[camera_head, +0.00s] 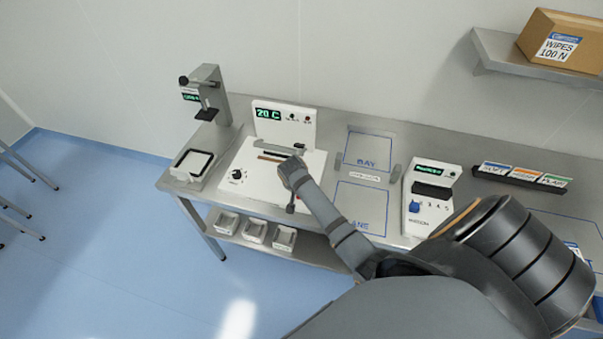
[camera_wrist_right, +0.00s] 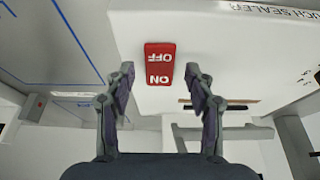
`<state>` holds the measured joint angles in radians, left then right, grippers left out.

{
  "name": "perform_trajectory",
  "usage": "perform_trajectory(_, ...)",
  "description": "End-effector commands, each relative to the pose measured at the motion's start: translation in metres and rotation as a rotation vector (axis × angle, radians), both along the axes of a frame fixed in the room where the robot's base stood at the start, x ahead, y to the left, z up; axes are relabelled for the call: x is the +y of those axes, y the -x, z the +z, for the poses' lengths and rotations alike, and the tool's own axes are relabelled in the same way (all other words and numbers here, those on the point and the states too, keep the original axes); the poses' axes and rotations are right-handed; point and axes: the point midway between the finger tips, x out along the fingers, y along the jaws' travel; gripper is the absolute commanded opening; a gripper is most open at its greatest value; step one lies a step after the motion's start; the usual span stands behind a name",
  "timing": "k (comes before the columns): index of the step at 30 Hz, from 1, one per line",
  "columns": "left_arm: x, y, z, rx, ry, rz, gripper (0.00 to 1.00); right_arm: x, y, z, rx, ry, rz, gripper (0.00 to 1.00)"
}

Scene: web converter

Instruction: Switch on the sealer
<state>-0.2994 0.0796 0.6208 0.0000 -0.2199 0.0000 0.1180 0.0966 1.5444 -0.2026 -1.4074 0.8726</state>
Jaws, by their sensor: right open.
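The white sealer (camera_head: 256,185) stands on the steel table, its green display (camera_head: 268,114) reading about 20 C. A red rocker switch (camera_wrist_right: 158,64) marked ON and OFF is on the sealer's white face in the right wrist view, its lettering upside down there. The OFF half is higher in that picture, the ON half lower. My right gripper (camera_wrist_right: 160,76) is open, its two fingers on either side of the switch in the picture, with nothing between them. In the head view my right gripper (camera_head: 290,207) is over the sealer's front right part and hides the switch. My left gripper is not in view.
A press-like device (camera_head: 212,95) and a black-framed tray (camera_head: 193,163) are left of the sealer. Blue-outlined bay and lane areas (camera_head: 367,150) lie to its right, then a white device (camera_head: 428,205) with a display. Several small bins (camera_head: 255,232) sit below.

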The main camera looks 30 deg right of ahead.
Motion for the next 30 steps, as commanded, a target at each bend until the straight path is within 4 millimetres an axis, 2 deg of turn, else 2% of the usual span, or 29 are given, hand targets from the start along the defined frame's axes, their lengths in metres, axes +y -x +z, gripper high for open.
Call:
perform_trajectory(4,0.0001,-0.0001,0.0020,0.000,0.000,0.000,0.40,-0.0023,-0.0021,-0.0070,-0.001,-0.001,-0.001,0.55)
perform_trajectory(11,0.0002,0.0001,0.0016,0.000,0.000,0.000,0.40,-0.0024,-0.0023,-0.0077,-0.002,0.000,-0.001,0.53)
perform_trajectory(23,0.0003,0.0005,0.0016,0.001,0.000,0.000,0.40,-0.0023,-0.0020,-0.0076,-0.001,0.000,0.000,0.00)
perform_trajectory(30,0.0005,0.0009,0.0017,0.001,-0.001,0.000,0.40,-0.0082,-0.0065,-0.0053,0.083,-0.096,-0.003,0.00)
